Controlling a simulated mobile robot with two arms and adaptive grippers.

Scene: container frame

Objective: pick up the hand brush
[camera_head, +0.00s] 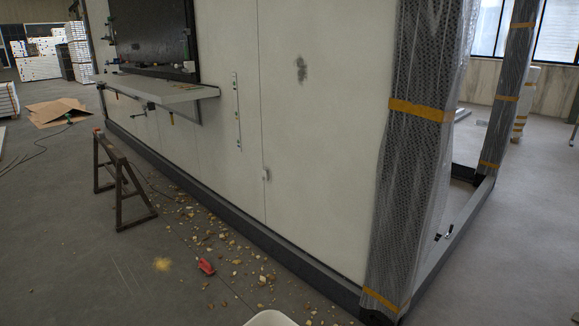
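A small red object (205,267) lies on the concrete floor among scattered wood chips, below the white container wall. It may be the hand brush, but it is too small to tell its shape for sure. A small dark and light item (444,236) rests on the grey base beam (462,222) at the right; I cannot tell what it is. Neither of my grippers is in view.
A brown sawhorse (122,180) stands left. A shelf (160,88) juts from the container wall (310,130). A wrapped post (415,150) stands right. The left foreground floor is clear.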

